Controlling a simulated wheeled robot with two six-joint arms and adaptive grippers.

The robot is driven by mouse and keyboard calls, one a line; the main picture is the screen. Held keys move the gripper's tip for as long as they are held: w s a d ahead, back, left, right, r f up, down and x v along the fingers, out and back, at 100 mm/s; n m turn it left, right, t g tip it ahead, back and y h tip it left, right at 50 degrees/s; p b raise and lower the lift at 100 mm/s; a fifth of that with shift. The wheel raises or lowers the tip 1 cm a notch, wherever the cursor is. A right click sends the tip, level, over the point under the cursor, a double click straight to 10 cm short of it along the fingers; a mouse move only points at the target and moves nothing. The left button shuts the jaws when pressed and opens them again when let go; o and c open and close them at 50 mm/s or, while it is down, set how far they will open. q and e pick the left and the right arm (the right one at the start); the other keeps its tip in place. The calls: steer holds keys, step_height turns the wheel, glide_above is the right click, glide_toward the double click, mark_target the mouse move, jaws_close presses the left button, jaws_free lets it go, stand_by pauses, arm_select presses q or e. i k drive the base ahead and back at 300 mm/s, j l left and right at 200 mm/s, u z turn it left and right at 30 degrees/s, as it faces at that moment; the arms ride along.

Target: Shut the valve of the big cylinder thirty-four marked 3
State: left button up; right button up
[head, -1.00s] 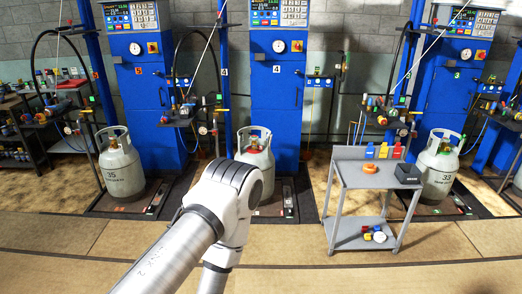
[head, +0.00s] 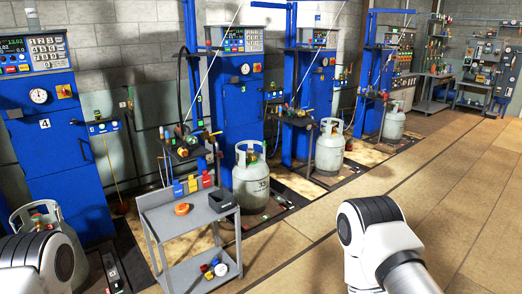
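Several big grey-white cylinders with collar handles stand on floor scales by blue columns. The nearest one (head: 72,238), at the far left below the panel marked 4, is partly hidden by my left arm and shows no readable number. Another cylinder (head: 250,182) stands behind the cart; its number is small, seemingly 33. A third (head: 329,150) and a fourth (head: 393,123) stand farther right, their numbers too small to read. I cannot make out a 34 on any. Valve states cannot be told. Only my arm links show; neither gripper is in view.
A grey cart (head: 190,222) with an orange ring (head: 182,209), a black box (head: 222,201) and small coloured blocks stands in front of the scales. Hose stands (head: 185,145) jut out beside the columns. The tan floor (head: 460,190) at right is clear.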

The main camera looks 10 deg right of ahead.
mark_target(38, 216)
steer(key=i+l, duration=0.3)
steer(key=i, duration=0.2)
steer(key=i+l, duration=0.25)
steer(key=i, duration=0.25)
steer(key=i+l, duration=0.3)
steer(key=i, duration=0.25)
steer(key=i+l, duration=0.3)
steer(key=i, duration=0.2)
steer(key=i+l+z, duration=0.1)
steer(key=i+l, duration=0.15)
steer(key=i, duration=0.25)
steer(key=u, duration=2.25)
steer(key=z, duration=0.25)
steer(key=i+j+z, duration=0.15)
steer(key=z, duration=0.3)
steer(key=i+j+z, duration=0.1)
steer(key=j+z, duration=0.55)
steer(key=z, duration=0.3)
steer(key=j+z, duration=0.15)
steer(key=j, duration=0.55)
steer(key=j+z, duration=0.1)
steer(key=j, duration=0.6)
steer(key=j+z, duration=0.15)
steer(key=j, duration=0.6)
steer(key=j+z, duration=0.1)
steer(key=j, duration=0.6)
steer(key=k+j+z, duration=0.15)
steer(key=j, duration=0.5)
steer(key=i+j, duration=0.25)
steer(key=i, duration=0.05)
